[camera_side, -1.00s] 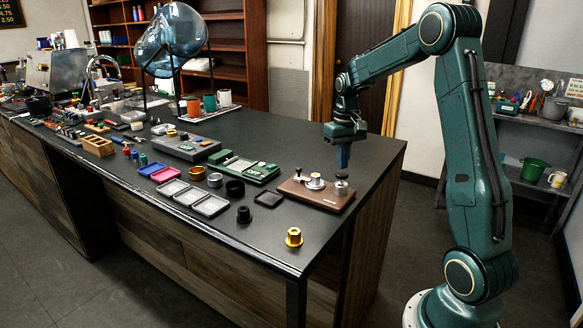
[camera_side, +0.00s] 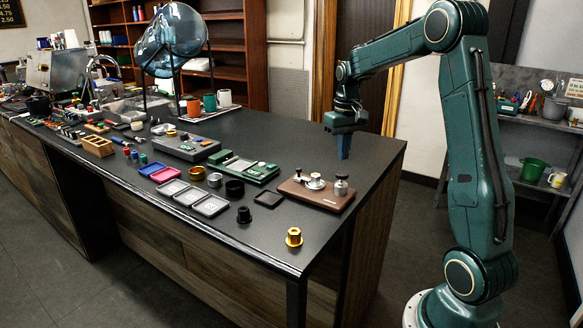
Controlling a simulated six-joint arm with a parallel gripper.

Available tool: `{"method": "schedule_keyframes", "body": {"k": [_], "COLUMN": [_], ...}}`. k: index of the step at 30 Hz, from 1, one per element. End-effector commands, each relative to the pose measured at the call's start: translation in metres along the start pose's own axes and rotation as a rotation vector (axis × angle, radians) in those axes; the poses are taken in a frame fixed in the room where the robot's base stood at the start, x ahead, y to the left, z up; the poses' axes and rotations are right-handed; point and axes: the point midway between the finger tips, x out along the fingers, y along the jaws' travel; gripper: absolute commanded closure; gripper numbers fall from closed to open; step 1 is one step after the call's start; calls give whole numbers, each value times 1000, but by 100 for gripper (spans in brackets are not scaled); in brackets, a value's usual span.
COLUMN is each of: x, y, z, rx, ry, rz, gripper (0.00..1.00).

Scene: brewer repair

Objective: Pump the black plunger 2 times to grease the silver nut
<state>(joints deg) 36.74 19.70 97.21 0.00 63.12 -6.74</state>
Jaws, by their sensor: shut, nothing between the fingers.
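A brown board (camera_side: 318,199) lies near the right end of the dark counter. At its right end stands a small silver post with a dark top, which looks like the black plunger (camera_side: 341,178). A silver round part, likely the silver nut (camera_side: 316,181), sits near the middle of the board. My gripper (camera_side: 343,156) points down above and seemingly a little behind the plunger, apart from it. Its fingers are together with nothing between them. At this size I cannot tell how far the plunger is pressed or whether there is grease on the nut.
A gold flanged part (camera_side: 294,237) and a small black part (camera_side: 244,215) stand near the counter's front edge. A green device (camera_side: 244,167) and a flat black tray (camera_side: 268,199) lie left of the board. The counter behind the board is clear.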

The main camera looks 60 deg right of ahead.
Motion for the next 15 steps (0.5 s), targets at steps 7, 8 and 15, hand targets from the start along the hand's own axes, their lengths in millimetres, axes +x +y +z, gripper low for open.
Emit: {"method": "schedule_keyframes", "body": {"k": [7,8,15], "x": [-14,-16,-33], "y": [0,0,0], "z": [0,0,-1], "rx": [0,0,0], "ry": [3,3,3], "rz": [0,0,0], "gripper": [100,100,100]}}
